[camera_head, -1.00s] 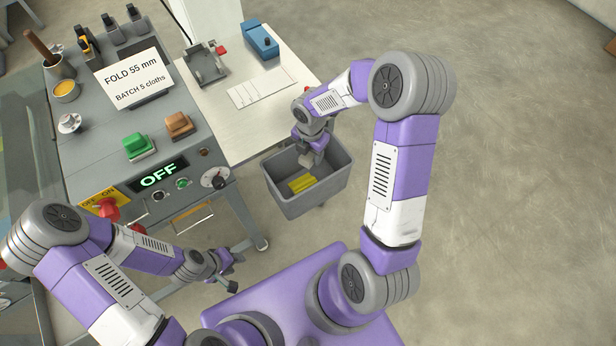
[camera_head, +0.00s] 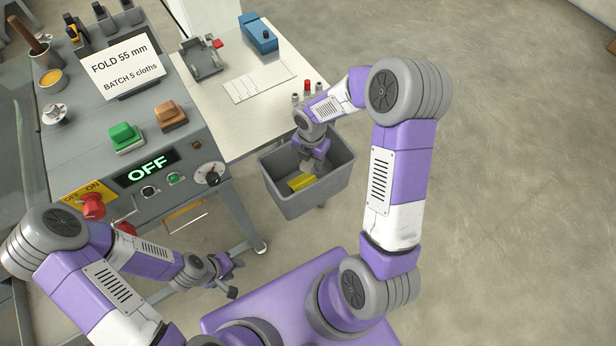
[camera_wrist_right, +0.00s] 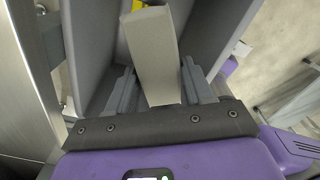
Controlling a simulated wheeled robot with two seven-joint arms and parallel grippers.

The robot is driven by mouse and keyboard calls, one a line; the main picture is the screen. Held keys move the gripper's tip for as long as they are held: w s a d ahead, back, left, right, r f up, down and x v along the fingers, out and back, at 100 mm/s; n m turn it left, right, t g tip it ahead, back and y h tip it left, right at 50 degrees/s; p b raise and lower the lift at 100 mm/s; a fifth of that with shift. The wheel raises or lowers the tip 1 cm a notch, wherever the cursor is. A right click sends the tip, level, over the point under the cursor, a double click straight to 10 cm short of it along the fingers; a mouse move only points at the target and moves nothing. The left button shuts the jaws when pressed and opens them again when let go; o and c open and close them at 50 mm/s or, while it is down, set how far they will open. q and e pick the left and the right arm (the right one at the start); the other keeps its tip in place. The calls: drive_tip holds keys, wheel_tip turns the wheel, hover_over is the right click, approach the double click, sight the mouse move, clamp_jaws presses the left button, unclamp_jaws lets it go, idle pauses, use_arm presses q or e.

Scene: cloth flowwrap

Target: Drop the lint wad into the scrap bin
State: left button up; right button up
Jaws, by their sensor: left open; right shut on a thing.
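The lint wad (camera_wrist_right: 152,55) is a grey-beige block in the right wrist view, held between the fingers of my right gripper (camera_wrist_right: 155,90). In the head view my right gripper (camera_head: 311,160) points down into the open top of the grey scrap bin (camera_head: 312,202). The wad (camera_head: 307,167) shows only as a small pale patch below the fingers, within the bin's outline. I cannot tell whether it touches anything in the bin. My left gripper (camera_head: 231,278) is open and empty, low in front of the machine.
A yellow piece (camera_head: 301,182) lies in the bin. The machine panel (camera_head: 140,215) with its OFF display stands at the left. A pale table (camera_head: 235,130) adjoins the bin's back left, with a blue device (camera_head: 259,36) on it. The floor to the right is clear.

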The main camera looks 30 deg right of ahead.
drive_tip(key=o, duration=1.1)
drive_tip(key=shift+r, duration=0.1)
wheel_tip(320, 180, up, 8)
drive_tip(key=shift+f+p, duration=0.2)
drive_tip(key=shift+p, duration=0.75)
